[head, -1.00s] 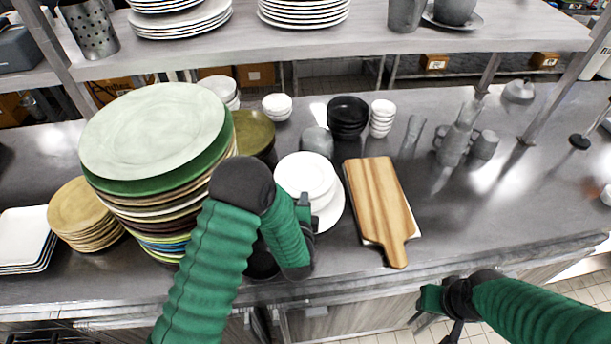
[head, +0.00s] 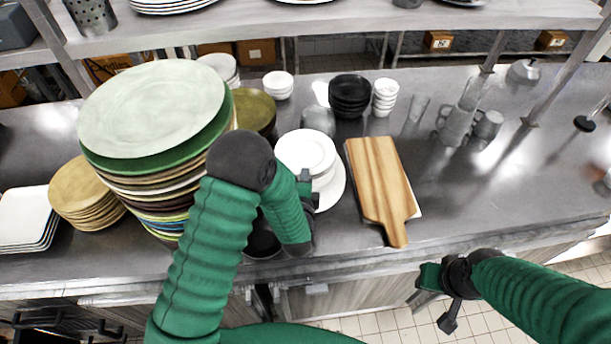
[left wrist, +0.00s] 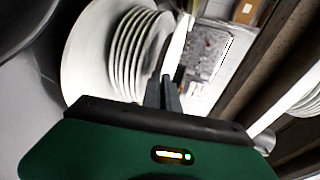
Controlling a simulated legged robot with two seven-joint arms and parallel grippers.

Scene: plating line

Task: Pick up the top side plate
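A stack of white side plates stands on a wider white plate (head: 336,197) on the steel counter. The top side plate (head: 304,150) shows as a round white disc. In the left wrist view the stack (left wrist: 128,45) shows edge-on, and the top side plate (left wrist: 178,45) stands a little apart from those under it.
A tall stack of large plates (head: 150,110) stands close to my left forearm. A wooden board (head: 381,185) lies just right of the side plates. Black bowls (head: 350,95) and a grey cup (head: 318,119) stand behind.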

